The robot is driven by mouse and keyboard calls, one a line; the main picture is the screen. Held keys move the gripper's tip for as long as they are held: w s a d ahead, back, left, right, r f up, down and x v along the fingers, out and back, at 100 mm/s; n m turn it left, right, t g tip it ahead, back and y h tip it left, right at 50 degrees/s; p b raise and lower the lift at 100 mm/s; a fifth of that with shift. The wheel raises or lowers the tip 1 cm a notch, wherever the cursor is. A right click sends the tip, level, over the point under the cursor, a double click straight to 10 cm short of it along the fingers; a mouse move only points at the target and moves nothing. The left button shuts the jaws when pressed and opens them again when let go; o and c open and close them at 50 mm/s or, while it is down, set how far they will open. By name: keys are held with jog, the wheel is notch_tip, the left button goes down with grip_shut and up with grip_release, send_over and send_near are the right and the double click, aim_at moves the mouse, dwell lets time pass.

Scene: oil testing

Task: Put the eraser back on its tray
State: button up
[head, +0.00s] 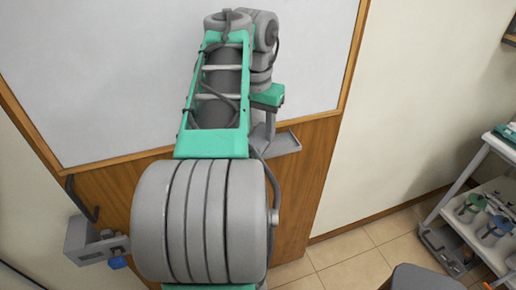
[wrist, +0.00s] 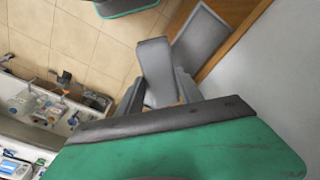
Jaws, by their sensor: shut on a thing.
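My gripper (wrist: 157,92) is shut on a grey block, which I take to be the eraser (wrist: 154,62). The eraser sticks out beyond the two grey fingers in the wrist view. The tray (wrist: 204,42) is a flat grey ledge with a raised rim, just right of the eraser and beyond it. In the head view the tray (head: 284,143) juts from the wooden panel below the whiteboard, and my gripper (head: 266,126) is close to its left side. My arm hides much of the gripper and the eraser there. I cannot tell whether the eraser touches the tray.
The whiteboard (head: 110,70) has a wooden frame and stands above a wooden panel (head: 315,165). A grey holder with a blue part (head: 92,242) is at the lower left. A shelf (head: 480,215) with equipment stands at the right. Tiled floor (head: 350,255) shows between.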

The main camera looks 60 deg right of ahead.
aim_at(258, 133)
jog(key=shift+w+d+f+b, duration=0.2)
jog(key=shift+f+b, duration=0.3)
jog(key=shift+f, duration=0.5)
jog(key=shift+w+d+f+b, duration=0.15)
jog(key=shift+f+b, duration=0.3)
jog(key=shift+f, duration=0.5)
jog(key=shift+s, duration=0.1)
jog(key=shift+f, duration=0.15)
jog(key=o, duration=1.3)
